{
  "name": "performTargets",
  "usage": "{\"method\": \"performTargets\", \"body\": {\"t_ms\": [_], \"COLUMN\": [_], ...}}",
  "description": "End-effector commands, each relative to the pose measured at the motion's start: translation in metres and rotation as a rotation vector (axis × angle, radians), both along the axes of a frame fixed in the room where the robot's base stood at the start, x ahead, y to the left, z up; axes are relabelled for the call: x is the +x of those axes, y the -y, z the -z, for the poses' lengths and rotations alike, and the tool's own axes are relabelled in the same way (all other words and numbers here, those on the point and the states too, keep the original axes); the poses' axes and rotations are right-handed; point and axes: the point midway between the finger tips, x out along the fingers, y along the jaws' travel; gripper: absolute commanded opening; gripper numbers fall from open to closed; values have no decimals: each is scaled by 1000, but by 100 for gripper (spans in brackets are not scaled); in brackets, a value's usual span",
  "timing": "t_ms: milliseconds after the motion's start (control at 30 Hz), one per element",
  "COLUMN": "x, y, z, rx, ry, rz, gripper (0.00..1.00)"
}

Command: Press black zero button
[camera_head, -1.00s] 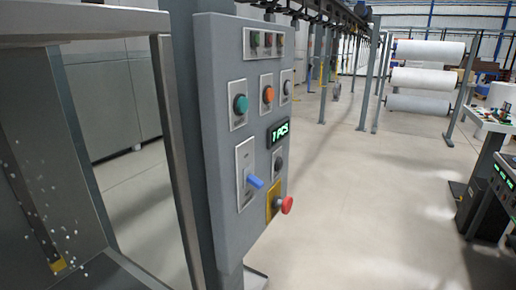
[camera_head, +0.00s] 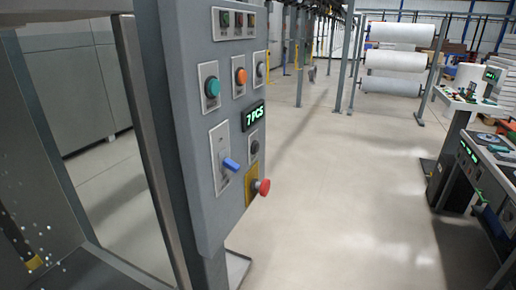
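A grey control panel (camera_head: 190,130) stands upright on a post, left of centre in the head view. A small dark button (camera_head: 255,147) sits on a light plate below the green-lit display (camera_head: 253,116), which seems to read "7 PCS". Its label is too small to read. Another dark or grey button (camera_head: 261,70) is at the upper right of the panel. A green button (camera_head: 212,87), an orange button (camera_head: 240,76), a blue lever switch (camera_head: 231,164) and a red mushroom button (camera_head: 263,187) are also on the panel. My gripper is not in view.
A metal frame (camera_head: 150,150) stands close on the left of the panel. White rolls (camera_head: 395,60) hang on a rack at the back. Machine consoles (camera_head: 490,165) stand at the right. The floor (camera_head: 350,190) between panel and consoles is clear.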

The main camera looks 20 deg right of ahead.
Motion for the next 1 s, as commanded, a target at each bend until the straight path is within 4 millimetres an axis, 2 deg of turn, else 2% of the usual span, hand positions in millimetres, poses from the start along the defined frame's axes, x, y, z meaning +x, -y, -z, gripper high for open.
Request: {"method": "performTargets", "body": {"t_ms": [33,200,233,1000], "x": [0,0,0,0], "y": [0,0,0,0], "z": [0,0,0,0], "rx": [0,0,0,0], "ry": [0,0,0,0], "rz": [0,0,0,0], "gripper": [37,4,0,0]}}
